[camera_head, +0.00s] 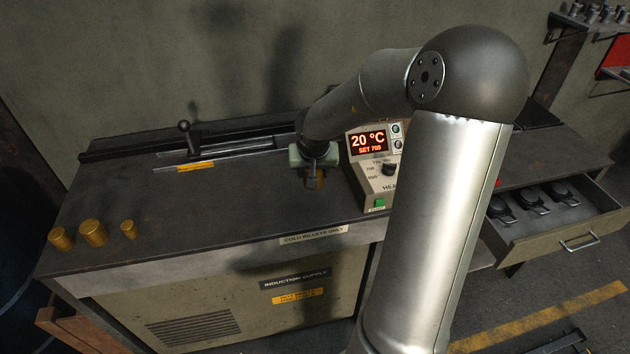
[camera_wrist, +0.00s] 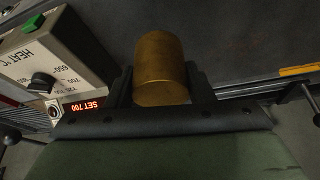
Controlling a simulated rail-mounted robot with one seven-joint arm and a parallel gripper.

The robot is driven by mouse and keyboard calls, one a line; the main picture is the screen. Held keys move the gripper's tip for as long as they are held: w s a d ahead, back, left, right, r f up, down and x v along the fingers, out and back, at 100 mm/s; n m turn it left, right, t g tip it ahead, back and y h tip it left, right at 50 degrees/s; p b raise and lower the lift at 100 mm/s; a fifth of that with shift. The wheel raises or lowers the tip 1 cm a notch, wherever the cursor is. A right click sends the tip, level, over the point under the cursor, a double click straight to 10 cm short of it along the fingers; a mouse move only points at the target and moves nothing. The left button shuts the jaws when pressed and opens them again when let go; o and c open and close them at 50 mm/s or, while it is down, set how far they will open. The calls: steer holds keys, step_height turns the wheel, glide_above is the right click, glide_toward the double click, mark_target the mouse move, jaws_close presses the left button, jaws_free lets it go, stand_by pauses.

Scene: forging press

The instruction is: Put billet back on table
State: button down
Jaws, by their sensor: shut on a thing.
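A brass-coloured cylindrical billet (camera_wrist: 160,68) sits between the two fingers of my gripper (camera_wrist: 160,90) in the wrist view. The fingers are shut on its sides. In the head view my gripper (camera_head: 315,182) is over the dark table (camera_head: 225,225), just left of the heater control box, and the billet (camera_head: 315,180) shows only in part below it. Whether the billet touches the tabletop cannot be told. Several other billets, one of them the larger billet (camera_head: 94,232), stand upright at the table's left front.
The heater control box (camera_head: 377,180), reading 20 °C and SET 700, stands close to the right of my gripper. A lever (camera_head: 188,135) and slotted rail lie at the back. The middle of the table is clear. An open drawer (camera_head: 550,220) holds dark items at right.

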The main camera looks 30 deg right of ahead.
steer(key=w+f, duration=0.2)
steer(key=w+f+b, duration=0.1)
steer(key=w+f, duration=0.1)
steer(key=w, duration=0.1)
steer(key=w+f, duration=0.2)
steer(key=w, duration=0.1)
steer(key=shift+d+f+b, duration=0.1)
steer(key=shift+d+b, duration=0.2)
steer(key=shift+b, duration=0.1)
steer(key=shift+w+f, duration=0.45)
steer(key=shift+f, duration=0.2)
steer(key=shift+d+f+b, duration=0.1)
steer(key=shift+f+b, duration=0.3)
steer(key=shift+f, duration=1.05)
steer(key=c, duration=0.7)
jaws_free()
steer(key=shift+s+f, duration=0.1)
steer(key=shift+f, duration=0.15)
steer(key=shift+o, duration=0.2)
steer(key=shift+r, duration=0.1)
